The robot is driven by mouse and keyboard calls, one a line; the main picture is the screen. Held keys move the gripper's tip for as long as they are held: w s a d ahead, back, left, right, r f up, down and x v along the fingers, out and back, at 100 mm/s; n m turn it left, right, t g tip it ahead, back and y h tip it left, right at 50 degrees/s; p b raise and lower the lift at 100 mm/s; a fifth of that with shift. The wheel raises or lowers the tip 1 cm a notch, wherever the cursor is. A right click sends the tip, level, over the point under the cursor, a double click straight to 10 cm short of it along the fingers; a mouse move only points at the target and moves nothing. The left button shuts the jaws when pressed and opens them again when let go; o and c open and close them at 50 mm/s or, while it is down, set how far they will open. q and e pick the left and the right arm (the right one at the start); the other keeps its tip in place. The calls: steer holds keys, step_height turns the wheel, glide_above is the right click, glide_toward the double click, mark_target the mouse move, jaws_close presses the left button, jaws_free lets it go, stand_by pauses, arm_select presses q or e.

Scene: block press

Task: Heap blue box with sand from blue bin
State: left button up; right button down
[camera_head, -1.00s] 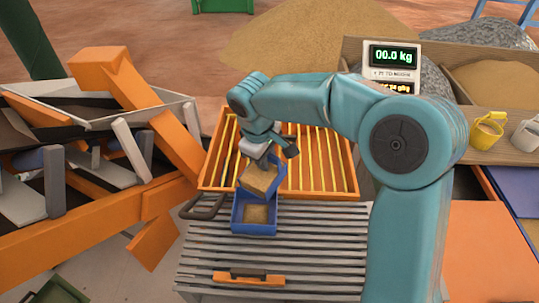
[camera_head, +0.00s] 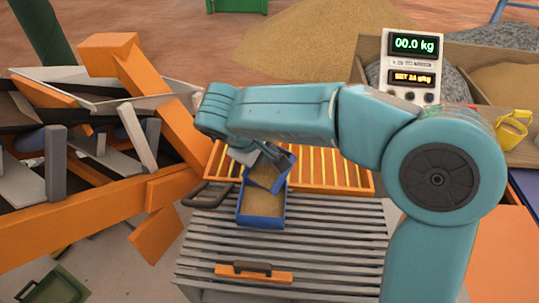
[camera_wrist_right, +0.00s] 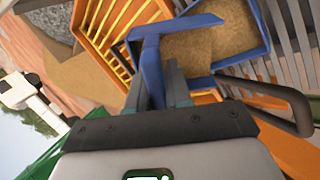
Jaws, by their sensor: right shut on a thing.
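The blue box (camera_head: 260,222) stands on the grey slatted top, with tan sand (camera_head: 262,202) spread inside it. In the right wrist view, the gripper (camera_wrist_right: 158,88) grips a blue part of the bin (camera_wrist_right: 150,55), with the sand-filled box (camera_wrist_right: 262,25) beyond. My left gripper is in neither view.
An orange rack with yellow bars (camera_head: 335,172) lies behind the box. A scale display (camera_head: 412,65) reads 00.0 kg. An orange-handled bar (camera_head: 254,273) lies in front. Orange beams and a grey tray crowd the left. A yellow mug (camera_head: 510,130) stands at right.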

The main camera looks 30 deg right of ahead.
steer(key=shift+s+a+f+h+b, duration=0.1)
steer(key=shift+s+a+h+b, duration=0.15)
steer(key=shift+h+b, duration=0.2)
steer(key=a+h+b, duration=0.1)
steer(key=b, duration=0.1)
steer(key=s+a+t+h+b, duration=0.1)
steer(key=a+h+b, duration=0.1)
steer(key=shift+t, duration=0.3)
stand_by(0.9)
step_height(320, 180, up, 5)
steer(key=g+y+p, duration=0.2)
steer(key=y+p, duration=0.3)
steer(key=g+y+p, duration=0.2)
steer(key=y+p, duration=0.2)
steer(key=p, duration=0.2)
steer(key=shift+y, duration=0.35)
